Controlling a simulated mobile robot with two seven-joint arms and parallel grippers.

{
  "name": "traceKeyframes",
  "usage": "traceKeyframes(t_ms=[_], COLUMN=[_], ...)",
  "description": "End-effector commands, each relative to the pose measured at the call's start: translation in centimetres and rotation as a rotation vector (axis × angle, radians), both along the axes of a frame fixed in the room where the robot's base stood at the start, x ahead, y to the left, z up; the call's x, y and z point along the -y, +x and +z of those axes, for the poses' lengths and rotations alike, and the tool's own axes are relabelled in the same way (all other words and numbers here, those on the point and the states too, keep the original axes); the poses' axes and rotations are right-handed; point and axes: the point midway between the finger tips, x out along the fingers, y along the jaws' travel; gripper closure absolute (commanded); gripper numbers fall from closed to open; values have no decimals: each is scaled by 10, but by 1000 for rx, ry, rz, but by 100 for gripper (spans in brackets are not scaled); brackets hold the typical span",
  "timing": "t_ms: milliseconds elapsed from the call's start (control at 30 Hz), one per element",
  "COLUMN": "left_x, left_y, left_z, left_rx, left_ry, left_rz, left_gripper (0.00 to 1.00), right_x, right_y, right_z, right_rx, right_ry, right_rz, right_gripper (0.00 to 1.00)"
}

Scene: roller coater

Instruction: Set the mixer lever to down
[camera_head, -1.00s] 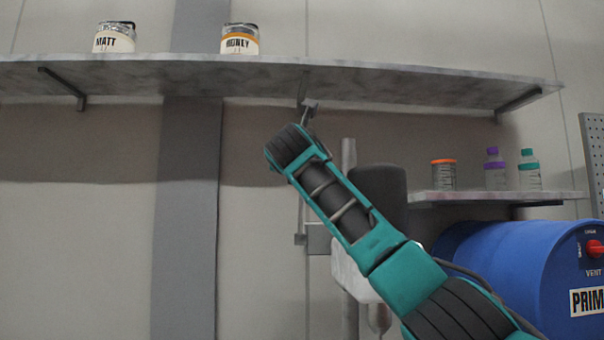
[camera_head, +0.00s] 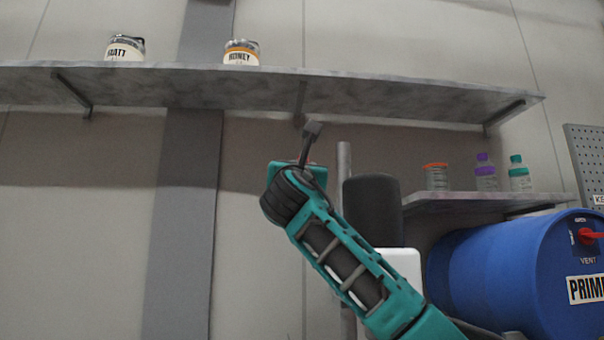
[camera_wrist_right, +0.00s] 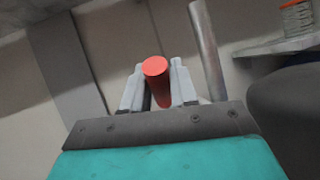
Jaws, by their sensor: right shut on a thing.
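In the right wrist view, a red cylindrical handle (camera_wrist_right: 159,85), which looks like the mixer lever's grip, sits between the grey fingers of my right gripper (camera_wrist_right: 157,68). The fingers are shut on it, and its round end faces the camera. In the head view, my teal right arm hides most of the gripper and handle. The mixer's dark rounded housing (camera_head: 372,208) stands right of the wrist, beside a vertical metal pole (camera_head: 344,160). My left gripper is out of view.
A long shelf (camera_head: 180,82) with a MATT can (camera_head: 125,48) and a HONEY can (camera_head: 241,52) runs above my wrist. A lower shelf (camera_head: 470,200) holds a jar and bottles at right. The wall left is clear.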

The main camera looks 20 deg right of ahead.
Motion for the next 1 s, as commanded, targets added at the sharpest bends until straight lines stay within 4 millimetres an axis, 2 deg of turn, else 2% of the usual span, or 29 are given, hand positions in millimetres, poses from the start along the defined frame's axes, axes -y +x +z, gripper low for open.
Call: traceKeyframes(t_ms=[67, 100, 300, 667, 867, 1000], left_x=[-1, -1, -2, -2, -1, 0], left_y=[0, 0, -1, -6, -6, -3], left_z=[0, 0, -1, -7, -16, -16], left_rx=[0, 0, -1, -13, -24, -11], left_ry=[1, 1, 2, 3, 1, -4], left_rz=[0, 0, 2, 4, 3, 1], left_gripper=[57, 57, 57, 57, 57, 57], right_x=[0, 0, 0, -2, -11, -21], right_y=[0, 0, 0, -4, -24, -46], right_z=[1, 1, 1, -3, -16, -29], right_rx=[0, 0, -2, -2, 0, 1], right_ry=[0, 0, 1, 1, 1, 0], right_rz=[0, 0, 0, 1, 3, 4], right_gripper=[100, 72, 52, 52, 52, 52])
